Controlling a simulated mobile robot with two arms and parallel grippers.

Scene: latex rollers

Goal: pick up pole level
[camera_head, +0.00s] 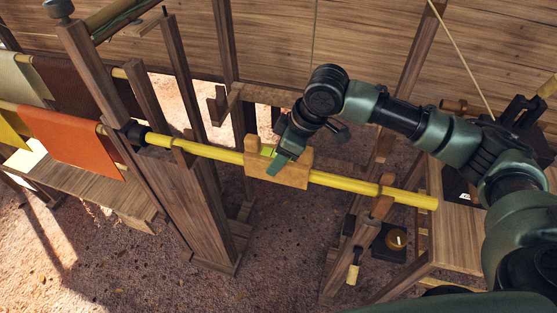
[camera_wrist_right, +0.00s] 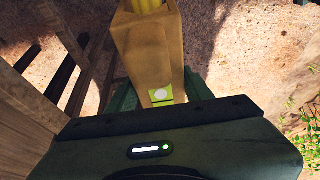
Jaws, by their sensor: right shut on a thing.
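The pole level is a light wooden block (camera_head: 290,174) with a yellow-green vial, at the middle of a long yellow pole (camera_head: 345,182). My right gripper (camera_head: 284,153) reaches down from above and is shut on it. In the right wrist view the level (camera_wrist_right: 147,48) stretches away from the gripper, with the vial (camera_wrist_right: 160,95) and its pale bubble close to the jaws. The yellow pole (camera_wrist_right: 148,5) shows at the top there. I cannot tell whether the level touches the pole or hangs just clear. My left gripper is not in view.
The pole spans from a wooden post (camera_head: 185,205) at left to a wooden support (camera_head: 383,200) at right. An orange sheet (camera_head: 65,140) hangs at left. A wooden table (camera_head: 462,235) stands at right. Open ground (camera_head: 270,270) lies below.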

